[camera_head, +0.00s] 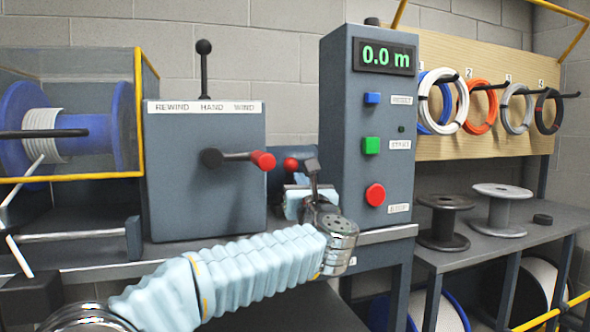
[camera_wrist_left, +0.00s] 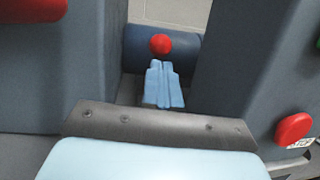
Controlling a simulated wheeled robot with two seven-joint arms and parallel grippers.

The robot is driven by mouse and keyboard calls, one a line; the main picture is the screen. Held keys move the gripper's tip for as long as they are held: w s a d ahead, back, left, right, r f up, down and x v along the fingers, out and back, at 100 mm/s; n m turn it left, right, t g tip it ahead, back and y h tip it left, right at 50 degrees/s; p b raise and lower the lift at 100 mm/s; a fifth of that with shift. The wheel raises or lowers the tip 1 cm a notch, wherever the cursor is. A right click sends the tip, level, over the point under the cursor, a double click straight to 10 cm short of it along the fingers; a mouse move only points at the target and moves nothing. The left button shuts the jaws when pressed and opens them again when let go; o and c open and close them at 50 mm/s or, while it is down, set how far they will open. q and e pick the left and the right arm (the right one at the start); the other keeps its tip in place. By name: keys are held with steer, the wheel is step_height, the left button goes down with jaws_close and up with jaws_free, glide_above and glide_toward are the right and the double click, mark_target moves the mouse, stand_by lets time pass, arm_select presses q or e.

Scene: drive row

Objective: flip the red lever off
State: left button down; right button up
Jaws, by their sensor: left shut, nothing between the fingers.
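A red ball-shaped knob (camera_head: 291,164), which looks like the end of the red lever, shows between the grey winder housing and the control column. In the left wrist view the red knob (camera_wrist_left: 161,44) stands in front of a dark blue rounded body, just beyond my fingertips. My left gripper (camera_head: 297,197) reaches into this gap, its pale blue fingers partly hidden by its own wrist. In the left wrist view the left gripper (camera_wrist_left: 161,66) has its fingers together, empty and pointing at the knob. I cannot tell whether they touch it. The lever's shaft is mostly hidden. My right gripper is out of view.
The winder housing (camera_head: 205,190) with a red-handled crank (camera_head: 262,161) stands left of the gap. The control column (camera_head: 366,120) with a red button (camera_head: 375,195) stands close on the right. Spools (camera_head: 501,210) sit on the right bench.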

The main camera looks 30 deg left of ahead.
mark_target(292, 167)
arm_select(q)
steer(key=p+x, duration=0.1)
steer(key=x, duration=0.4)
steer(key=shift+w+a+r, duration=0.1)
steer(key=shift+w+a, duration=0.1)
steer(key=shift+w, duration=0.05)
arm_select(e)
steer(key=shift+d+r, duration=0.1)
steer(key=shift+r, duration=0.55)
